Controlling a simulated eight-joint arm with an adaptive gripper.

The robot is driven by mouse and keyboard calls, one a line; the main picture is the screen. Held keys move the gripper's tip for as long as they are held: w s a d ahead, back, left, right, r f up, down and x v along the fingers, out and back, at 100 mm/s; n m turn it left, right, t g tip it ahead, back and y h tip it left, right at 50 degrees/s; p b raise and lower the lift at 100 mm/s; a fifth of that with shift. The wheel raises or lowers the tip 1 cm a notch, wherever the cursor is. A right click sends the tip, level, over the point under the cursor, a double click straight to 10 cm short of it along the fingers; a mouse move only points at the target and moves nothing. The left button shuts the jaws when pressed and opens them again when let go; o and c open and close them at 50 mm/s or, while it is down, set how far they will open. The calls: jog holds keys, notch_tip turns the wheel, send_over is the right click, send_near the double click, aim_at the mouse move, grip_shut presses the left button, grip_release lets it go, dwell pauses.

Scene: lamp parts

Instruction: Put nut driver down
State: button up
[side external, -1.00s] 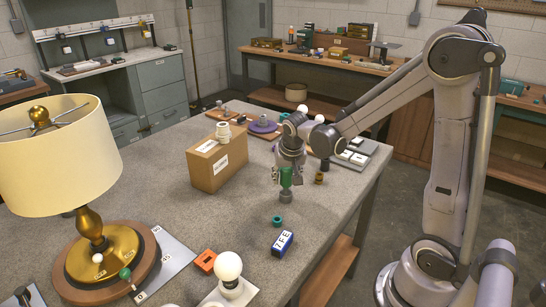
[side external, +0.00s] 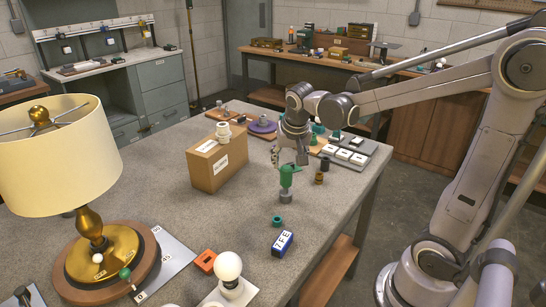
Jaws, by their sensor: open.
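The nut driver, which I take to be the green-handled tool (side external: 286,177) with a grey lower end, stands upright on the grey table (side external: 190,235), right of the cardboard box. My gripper (side external: 290,160) is open and empty, just above and behind the green handle in the picture. Whether a fingertip still touches the handle is too small to tell.
The cardboard box (side external: 217,160) with a white part on top stands to the left. A small brass-coloured piece (side external: 319,178) is close on the right. A green ring (side external: 277,220) and a blue box (side external: 282,243) lie in front. A tray of white blocks (side external: 352,150) is behind right.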

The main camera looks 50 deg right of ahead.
jog(key=s+a+r+n+t+y, duration=0.1)
jog(key=s+a+n+t+y, duration=0.2)
jog(key=s+a+n, duration=0.6)
jog(key=a+t, duration=0.1)
jog(key=a, duration=0.2)
jog(key=shift+s+a, duration=0.3)
jog(key=shift+a, duration=0.1)
